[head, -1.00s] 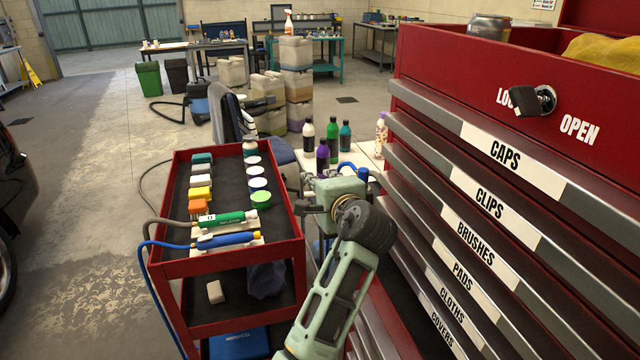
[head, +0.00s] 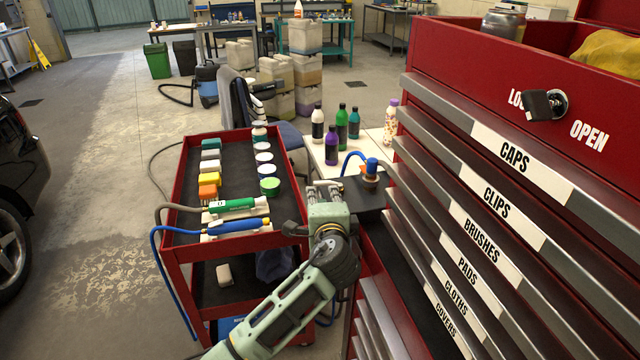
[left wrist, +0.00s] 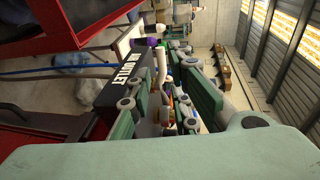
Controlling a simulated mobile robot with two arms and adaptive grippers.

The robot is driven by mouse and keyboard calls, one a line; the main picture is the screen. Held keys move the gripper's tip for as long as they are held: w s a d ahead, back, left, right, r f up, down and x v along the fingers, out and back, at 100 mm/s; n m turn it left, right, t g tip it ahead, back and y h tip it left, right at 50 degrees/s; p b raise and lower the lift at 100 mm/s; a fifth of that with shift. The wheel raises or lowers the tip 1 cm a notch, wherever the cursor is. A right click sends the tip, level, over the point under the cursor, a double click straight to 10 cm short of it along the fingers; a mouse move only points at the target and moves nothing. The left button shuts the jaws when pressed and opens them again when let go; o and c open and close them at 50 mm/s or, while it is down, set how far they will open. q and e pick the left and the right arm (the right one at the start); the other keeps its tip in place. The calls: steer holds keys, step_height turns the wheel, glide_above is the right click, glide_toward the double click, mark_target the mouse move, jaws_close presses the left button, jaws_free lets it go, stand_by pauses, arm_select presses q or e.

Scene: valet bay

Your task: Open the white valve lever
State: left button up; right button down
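My left gripper (head: 325,190) is in front of a dark bracket (head: 362,192) between the red cart and the drawer cabinet. A brass fitting with a blue cap (head: 371,172) stands on the bracket, right of the gripper. In the left wrist view, the black panel lettered "AIR OUTLET" (left wrist: 126,72) is beside the gripper. A slim white piece (left wrist: 161,62), seemingly the white valve lever, shows between the spread green fingers (left wrist: 170,95). I cannot tell whether they touch it. The lever is not discernible in the head view. My right gripper is in neither view.
The red cart (head: 172,190) with jars, blocks and two hosed tools is to the left. The red drawer cabinet (head: 450,60) fills the right side. A white table (head: 325,170) with several bottles stands behind the bracket. Open floor (head: 95,190) lies left of the cart.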

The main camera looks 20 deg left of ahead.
mark_target(320, 185)
arm_select(q)
steer(key=p+x, duration=0.1)
steer(key=x, duration=0.6)
steer(key=shift+w+f, duration=0.1)
steer(key=shift+w, duration=0.25)
jaws_close()
steer(key=shift+f, duration=0.1)
